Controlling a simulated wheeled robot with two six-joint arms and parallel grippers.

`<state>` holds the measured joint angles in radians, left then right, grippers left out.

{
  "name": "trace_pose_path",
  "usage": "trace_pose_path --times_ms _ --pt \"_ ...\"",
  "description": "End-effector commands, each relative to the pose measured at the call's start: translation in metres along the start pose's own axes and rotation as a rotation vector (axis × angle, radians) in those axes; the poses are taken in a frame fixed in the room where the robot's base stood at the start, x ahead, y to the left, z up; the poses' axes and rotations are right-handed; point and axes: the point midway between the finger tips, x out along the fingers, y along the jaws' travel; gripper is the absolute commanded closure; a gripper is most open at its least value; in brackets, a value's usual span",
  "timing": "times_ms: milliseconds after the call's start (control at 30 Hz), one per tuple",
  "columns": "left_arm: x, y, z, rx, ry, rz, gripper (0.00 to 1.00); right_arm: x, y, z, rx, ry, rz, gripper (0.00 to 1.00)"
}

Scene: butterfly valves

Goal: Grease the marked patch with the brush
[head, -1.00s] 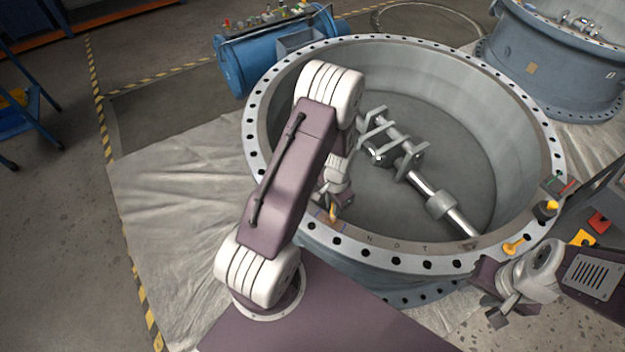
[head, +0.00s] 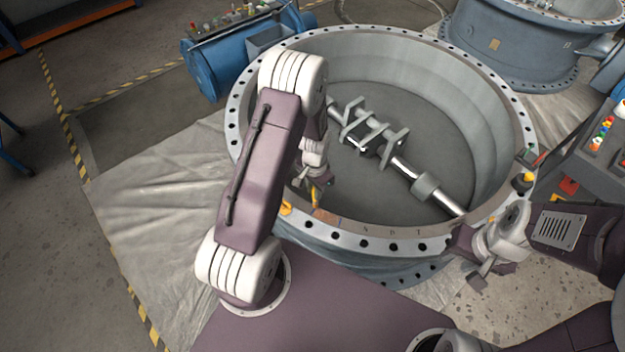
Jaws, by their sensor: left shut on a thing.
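A large grey valve ring (head: 385,242) with a bolt-holed flange stands in front of me. A small brown-orange patch (head: 326,215) shows on the near-left part of its flange. My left gripper (head: 317,184) is shut on a thin yellow item, which looks like the brush (head: 314,194). The brush points down just above and inside the flange, close to the patch; its tip is too small to tell whether it touches. My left arm hides part of the flange. My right gripper (head: 490,277) hangs outside the ring at the near right; its jaws are unclear.
A yellow-orange item (head: 286,208) lies on the flange left of the patch. A metal shaft with brackets (head: 385,145) lies inside the ring. A black and yellow pot (head: 523,181) stands on the right flange. A control console (head: 605,140) stands at right, a blue tank (head: 205,70) behind.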

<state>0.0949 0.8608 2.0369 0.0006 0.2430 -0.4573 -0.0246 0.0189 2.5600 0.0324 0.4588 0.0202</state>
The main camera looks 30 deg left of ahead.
Motion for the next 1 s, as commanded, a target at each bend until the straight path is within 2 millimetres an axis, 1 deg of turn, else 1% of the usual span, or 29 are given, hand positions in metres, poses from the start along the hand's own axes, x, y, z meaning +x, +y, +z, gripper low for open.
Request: trace_pose_path --times_ms 33,100,300,400,1000 --pt "-0.009 0.0 -0.001 0.0 0.001 0.0 1.0 -0.008 0.0 -0.001 0.0 0.0 0.0 0.64" --pt "-0.015 0.001 -0.002 0.0 0.001 0.0 1.0 -0.014 0.0 -0.001 0.0 0.0 0.0 0.64" --pt "-0.033 0.002 -0.005 0.0 0.001 0.0 1.0 -0.029 -0.001 -0.003 0.0 0.0 0.0 0.64" --pt "-0.038 0.002 -0.006 -0.001 0.0 0.0 1.0 -0.033 -0.001 -0.003 0.0 0.0 0.0 0.64" --pt "-0.037 0.002 -0.006 -0.002 0.0 0.0 1.0 -0.032 -0.001 -0.003 0.0 0.0 0.0 0.64"
